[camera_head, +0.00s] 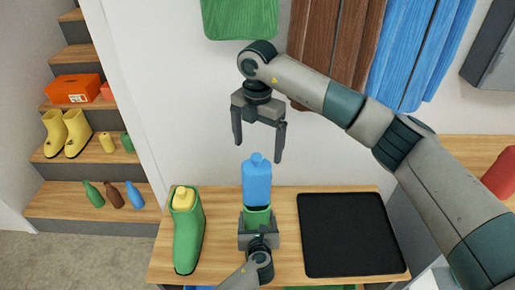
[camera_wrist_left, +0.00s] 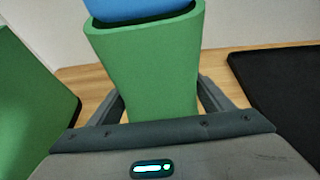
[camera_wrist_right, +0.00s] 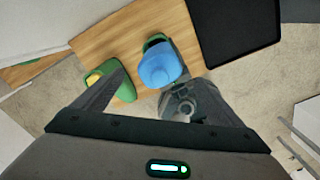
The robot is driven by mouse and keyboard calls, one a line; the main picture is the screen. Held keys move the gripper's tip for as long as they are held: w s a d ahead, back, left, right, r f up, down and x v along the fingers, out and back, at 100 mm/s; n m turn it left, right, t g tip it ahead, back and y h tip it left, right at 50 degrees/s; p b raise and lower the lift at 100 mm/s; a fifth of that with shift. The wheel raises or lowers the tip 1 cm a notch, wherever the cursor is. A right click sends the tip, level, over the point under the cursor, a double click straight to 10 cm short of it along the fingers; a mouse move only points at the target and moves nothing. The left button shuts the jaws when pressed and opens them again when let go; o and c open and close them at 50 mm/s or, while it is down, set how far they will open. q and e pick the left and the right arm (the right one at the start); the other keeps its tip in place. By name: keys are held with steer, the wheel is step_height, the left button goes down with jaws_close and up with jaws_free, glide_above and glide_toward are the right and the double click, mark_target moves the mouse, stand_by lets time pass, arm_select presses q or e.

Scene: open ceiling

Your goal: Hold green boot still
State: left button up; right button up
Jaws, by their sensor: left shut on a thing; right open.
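A green boot (camera_head: 258,218) stands upright on the wooden bench, with a blue bottle (camera_head: 256,182) upright in its top opening. My left gripper (camera_head: 258,240) is shut on this boot from the front; the left wrist view shows a finger on each side of the boot (camera_wrist_left: 150,70). A second green boot (camera_head: 188,240) stands on the bench to the left, with a yellow bottle (camera_head: 183,198) in its top. My right gripper (camera_head: 258,142) is open and empty, above the blue bottle. The right wrist view shows the blue bottle (camera_wrist_right: 160,66) from above.
A black mat (camera_head: 350,235) lies on the bench to the right. Steps at left hold yellow boots (camera_head: 67,134), an orange box (camera_head: 72,89) and several small bottles. Green, brown and blue garments hang on the wall behind. A red object (camera_head: 500,174) is at far right.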

stand_by(0.3)
arm_select(q)
steer(key=o, duration=1.5)
steer(key=shift+c, duration=0.2)
steer(key=shift+s, duration=0.1)
steer(key=v, duration=1.1)
steer(key=shift+s+r, duration=0.15)
steer(key=shift+s, duration=0.25)
